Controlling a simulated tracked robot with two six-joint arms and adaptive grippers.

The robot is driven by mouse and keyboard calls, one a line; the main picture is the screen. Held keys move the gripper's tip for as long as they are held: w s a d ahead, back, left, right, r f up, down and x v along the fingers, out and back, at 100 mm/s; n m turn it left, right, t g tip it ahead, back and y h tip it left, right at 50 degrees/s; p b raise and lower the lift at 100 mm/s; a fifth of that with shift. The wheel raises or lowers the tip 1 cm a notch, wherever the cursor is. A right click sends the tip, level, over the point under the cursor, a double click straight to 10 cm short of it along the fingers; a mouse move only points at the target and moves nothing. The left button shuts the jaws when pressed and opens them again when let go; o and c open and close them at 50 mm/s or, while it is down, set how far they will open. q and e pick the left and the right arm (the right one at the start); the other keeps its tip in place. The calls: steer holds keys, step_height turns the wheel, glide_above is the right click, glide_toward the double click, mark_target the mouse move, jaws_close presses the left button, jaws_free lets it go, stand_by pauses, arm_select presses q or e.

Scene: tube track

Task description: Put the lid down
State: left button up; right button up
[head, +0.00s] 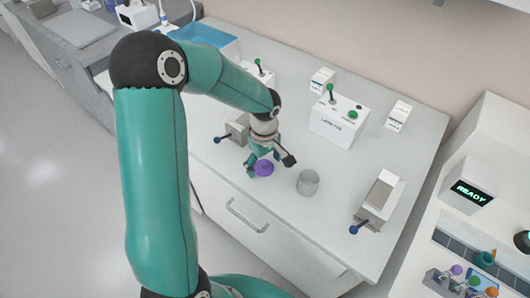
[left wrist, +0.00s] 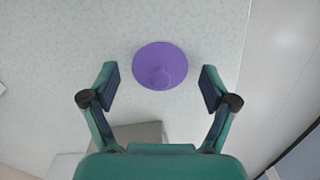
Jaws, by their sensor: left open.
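A purple round lid (head: 264,169) lies on the white bench top, beside a clear glass jar (head: 308,182) to its right. In the left wrist view the lid (left wrist: 160,66) shows as a purple disc with a small round knob. It lies just beyond the fingertips and touches neither finger. My left gripper (head: 270,166) is over the lid, with its fingers spread; in the left wrist view the gripper (left wrist: 160,85) is open and empty. My right gripper does not show.
A grey clamp block (head: 236,127) stands close behind the left gripper, and another (head: 379,196) stands on the right. The bench front edge is near, above a drawer (head: 245,212).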

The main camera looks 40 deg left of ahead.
mark_target(265, 163)
arm_select(q)
step_height(265, 163, up, 12)
stand_by(0.4)
stand_by(0.5)
